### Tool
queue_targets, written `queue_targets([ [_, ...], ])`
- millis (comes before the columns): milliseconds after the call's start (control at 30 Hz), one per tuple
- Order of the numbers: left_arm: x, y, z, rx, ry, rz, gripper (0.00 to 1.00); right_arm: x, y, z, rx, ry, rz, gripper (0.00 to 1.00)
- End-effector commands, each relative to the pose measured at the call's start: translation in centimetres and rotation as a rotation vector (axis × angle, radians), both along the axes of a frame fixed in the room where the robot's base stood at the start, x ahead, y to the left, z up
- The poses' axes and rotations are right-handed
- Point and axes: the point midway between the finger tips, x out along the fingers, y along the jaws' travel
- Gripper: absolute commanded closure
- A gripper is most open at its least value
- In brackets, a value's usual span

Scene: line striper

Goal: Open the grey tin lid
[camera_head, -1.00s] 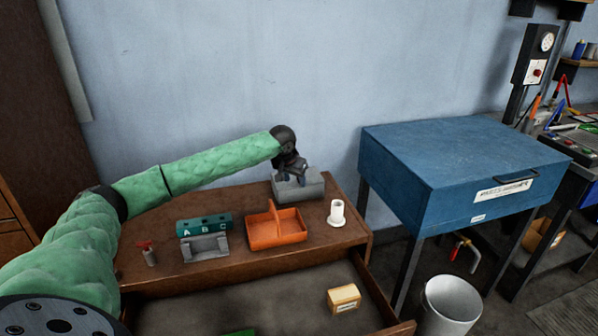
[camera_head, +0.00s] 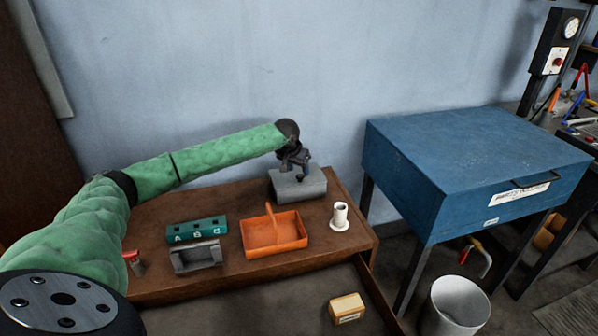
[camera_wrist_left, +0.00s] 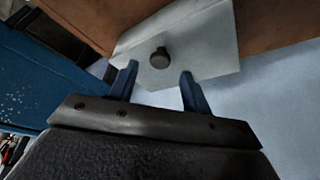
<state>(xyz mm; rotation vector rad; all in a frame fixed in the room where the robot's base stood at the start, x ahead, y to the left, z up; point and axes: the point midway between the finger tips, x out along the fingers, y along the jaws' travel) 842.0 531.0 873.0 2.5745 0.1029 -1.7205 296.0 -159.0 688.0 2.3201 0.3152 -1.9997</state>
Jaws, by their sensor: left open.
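The grey tin (camera_head: 312,186) is a box at the back right of the wooden desk, near the wall. Its flat lid (camera_wrist_left: 205,40) looks closed and carries a small dark knob (camera_wrist_left: 160,57). My left gripper (camera_head: 301,168) is at the lid, close to the knob. In the left wrist view its two blue fingers (camera_wrist_left: 158,74) are apart, with the knob showing between and just beyond the tips. Nothing is held, and I cannot tell whether a finger touches the lid. My right gripper is not in view.
An orange divided tray (camera_head: 290,232), a white spool-shaped piece (camera_head: 340,217), a teal A-B-C block (camera_head: 196,229) and a grey holder (camera_head: 196,257) stand in front of the tin. A blue cabinet (camera_head: 415,180) is to the right. An open drawer holds a small box (camera_head: 347,308).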

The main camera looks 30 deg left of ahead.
Motion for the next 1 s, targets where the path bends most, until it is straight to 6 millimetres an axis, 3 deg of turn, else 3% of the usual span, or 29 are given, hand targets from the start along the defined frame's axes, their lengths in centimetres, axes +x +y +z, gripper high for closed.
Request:
queue_targets([
  [233, 1.0, 0.1, -2.4, -0.001, 0.000, 0.001, 0.51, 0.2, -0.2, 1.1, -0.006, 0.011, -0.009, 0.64],
  [600, 1.2, 0.1, -2.9, -0.001, 0.000, -0.001, 0.51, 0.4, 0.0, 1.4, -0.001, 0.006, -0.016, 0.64],
  [833, 1.2, 0.1, -2.9, -0.001, 0.000, -0.001, 0.96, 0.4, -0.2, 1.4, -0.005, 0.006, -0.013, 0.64],
  [1000, 1.2, 0.1, -2.9, -0.001, 0.000, 0.000, 1.00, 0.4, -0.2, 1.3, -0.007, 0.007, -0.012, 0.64],
])
